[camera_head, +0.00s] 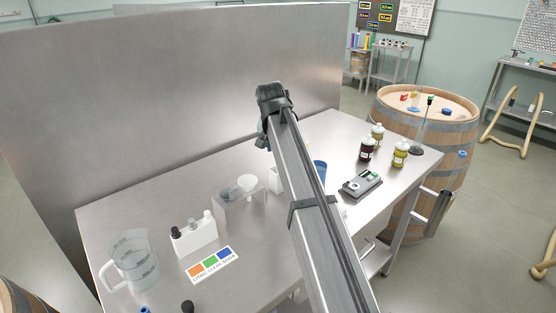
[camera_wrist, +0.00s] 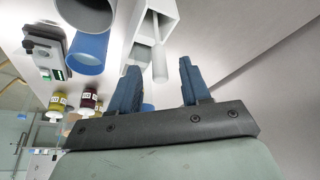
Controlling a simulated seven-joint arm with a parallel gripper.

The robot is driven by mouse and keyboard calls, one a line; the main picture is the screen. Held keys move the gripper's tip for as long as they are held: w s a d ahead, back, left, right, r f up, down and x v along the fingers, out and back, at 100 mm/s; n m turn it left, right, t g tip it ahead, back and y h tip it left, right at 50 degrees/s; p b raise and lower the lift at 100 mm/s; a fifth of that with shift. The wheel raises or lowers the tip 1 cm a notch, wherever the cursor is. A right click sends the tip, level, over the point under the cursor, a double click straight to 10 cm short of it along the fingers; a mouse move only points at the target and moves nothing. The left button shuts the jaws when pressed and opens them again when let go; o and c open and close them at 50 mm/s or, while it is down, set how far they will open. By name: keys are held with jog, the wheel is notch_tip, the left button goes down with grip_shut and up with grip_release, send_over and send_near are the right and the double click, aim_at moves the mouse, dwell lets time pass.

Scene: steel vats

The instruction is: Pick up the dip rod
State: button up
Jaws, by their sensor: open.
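A pale grey rod (camera_wrist: 159,62), which looks like the dip rod, shows in the wrist view. It sticks out of a white open-ended holder (camera_wrist: 171,24). My gripper (camera_wrist: 160,68) is open, with its two dark blue fingers on either side of the rod's end in the picture. I cannot tell the depth between them, and no contact shows. In the head view, the white holder (camera_head: 275,181) is partly behind my arm, and the rod is not visible there. My gripper's fingers are mostly hidden behind my wrist in that view.
A blue cup (camera_wrist: 88,48) stands close to the holder, by a scale (camera_head: 362,184) and several jars (camera_head: 367,149). A white bottle rack (camera_head: 195,237), clear jug (camera_head: 130,262) and colour card (camera_head: 212,264) lie left on the steel table. A tall steel panel (camera_head: 170,90) bounds the back.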

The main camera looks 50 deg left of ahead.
jog(key=shift+x, duration=1.4)
grip_shut()
